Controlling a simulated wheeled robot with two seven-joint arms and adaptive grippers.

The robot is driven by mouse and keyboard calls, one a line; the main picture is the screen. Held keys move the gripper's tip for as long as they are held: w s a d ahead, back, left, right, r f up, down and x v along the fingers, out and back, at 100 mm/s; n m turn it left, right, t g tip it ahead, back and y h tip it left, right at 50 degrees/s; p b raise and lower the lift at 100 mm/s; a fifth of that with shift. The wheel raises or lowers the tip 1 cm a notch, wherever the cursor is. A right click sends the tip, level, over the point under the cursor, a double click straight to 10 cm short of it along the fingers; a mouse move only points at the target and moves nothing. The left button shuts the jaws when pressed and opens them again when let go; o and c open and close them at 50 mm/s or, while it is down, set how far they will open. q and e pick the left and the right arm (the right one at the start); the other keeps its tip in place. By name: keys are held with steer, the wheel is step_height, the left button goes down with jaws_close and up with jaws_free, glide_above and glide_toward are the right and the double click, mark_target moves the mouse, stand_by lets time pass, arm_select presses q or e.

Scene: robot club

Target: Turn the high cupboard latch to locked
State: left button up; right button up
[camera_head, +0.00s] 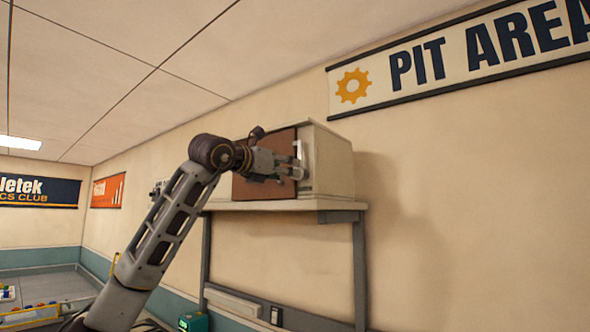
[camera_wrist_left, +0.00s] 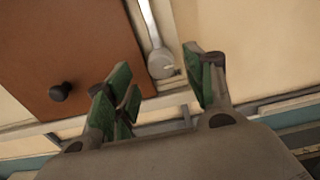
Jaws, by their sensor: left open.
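The cupboard (camera_head: 329,160) is a pale box with a brown door (camera_head: 284,137), standing on a high wall shelf. In the left wrist view the door (camera_wrist_left: 50,50) has a dark round knob (camera_wrist_left: 60,91). The latch (camera_wrist_left: 160,63) is a light grey lever with a round hub, on the pale frame just right of the door. Its arm points up and slightly left from the hub. My left gripper (camera_head: 292,172) is raised in front of the door's right side. Its green-padded fingers (camera_wrist_left: 162,82) are open, with the hub appearing between them; contact cannot be told. My right gripper is not in view.
The shelf (camera_head: 285,206) runs under the cupboard on grey supports (camera_head: 360,270). A PIT AREA banner (camera_head: 460,55) hangs on the wall at upper right. The wall right of the cupboard is bare. A green device (camera_head: 194,321) is low at the bottom.

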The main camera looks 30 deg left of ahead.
arm_select(q)
steer(key=shift+w+d+p, duration=0.15)
steer(key=shift+w+p, duration=0.25)
steer(key=shift+w, duration=1)
steer(key=shift+w+d+p, duration=0.1)
steer(key=shift+w+p, duration=0.3)
steer(key=shift+w, duration=0.95)
jaws_close()
